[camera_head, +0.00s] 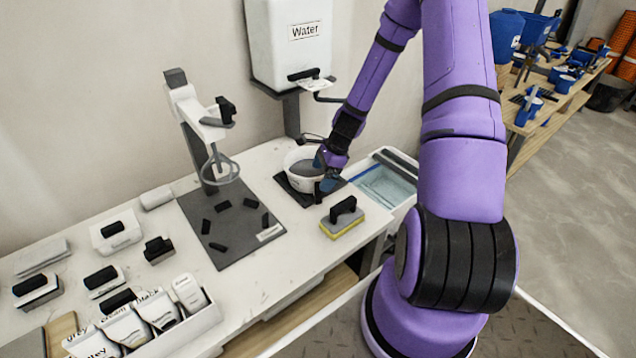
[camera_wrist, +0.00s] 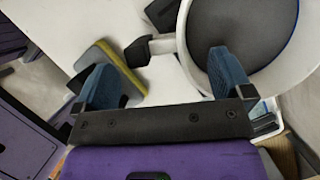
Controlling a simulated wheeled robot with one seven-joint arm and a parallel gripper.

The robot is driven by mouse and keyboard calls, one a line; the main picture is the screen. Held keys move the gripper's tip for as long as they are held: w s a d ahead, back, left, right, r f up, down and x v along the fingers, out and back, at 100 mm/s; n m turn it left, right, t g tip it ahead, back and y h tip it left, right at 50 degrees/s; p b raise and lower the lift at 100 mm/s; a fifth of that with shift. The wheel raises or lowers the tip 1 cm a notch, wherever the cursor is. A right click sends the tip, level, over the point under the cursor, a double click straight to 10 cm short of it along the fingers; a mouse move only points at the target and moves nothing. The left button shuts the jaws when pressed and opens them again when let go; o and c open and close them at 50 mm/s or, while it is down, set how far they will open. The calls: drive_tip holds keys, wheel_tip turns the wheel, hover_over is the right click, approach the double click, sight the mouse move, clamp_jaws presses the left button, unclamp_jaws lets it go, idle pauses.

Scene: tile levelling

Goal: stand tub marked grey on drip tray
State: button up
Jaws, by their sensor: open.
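A white round tub (camera_head: 296,160) with grey contents stands on the dark drip tray (camera_head: 283,182) below the water container. I cannot read a mark on the tub. In the wrist view the tub (camera_wrist: 193,45) fills the upper right, and its white and black handle (camera_wrist: 150,47) sticks out to the left. My gripper (camera_head: 324,186) is at the tub's right side in the head view. In the wrist view my gripper (camera_wrist: 163,80) is open, its blue fingers either side of the handle's line. The right finger overlaps the tub's rim; contact is unclear.
A yellow-edged sponge float (camera_head: 343,220) lies just in front of the tray. A water basin (camera_head: 385,185) is to the right. A mixer stand (camera_head: 200,130) on a dark board is to the left. Several bags (camera_head: 125,325) and black-handled blocks fill the left bench.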

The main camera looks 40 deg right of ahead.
drive_tip(key=v, duration=0.7)
drive_tip(key=s+a+r+n+h, duration=0.15)
drive_tip(key=a+r+n, duration=0.25)
drive_tip(key=r, duration=0.4)
drive_tip(key=s+a+r+n+h, duration=0.1)
drive_tip(key=s+a+r+n, duration=0.25)
drive_tip(key=r, duration=0.45)
drive_tip(key=s+a+r+n+h, duration=0.1)
drive_tip(key=s+a+r+n, duration=0.1)
drive_tip(key=a+r+n, duration=0.45)
drive_tip(key=s+a+r+n+t, duration=0.3)
drive_tip(key=s+r+n, duration=0.5)
drive_tip(key=s+r, duration=0.4)
drive_tip(key=s, duration=0.5)
drive_tip(key=shift+s+r+n+h, duration=0.25)
drive_tip(key=shift+n+h, duration=0.1)
drive_tip(key=shift+n, duration=0.05)
drive_tip(key=shift+a, duration=0.25)
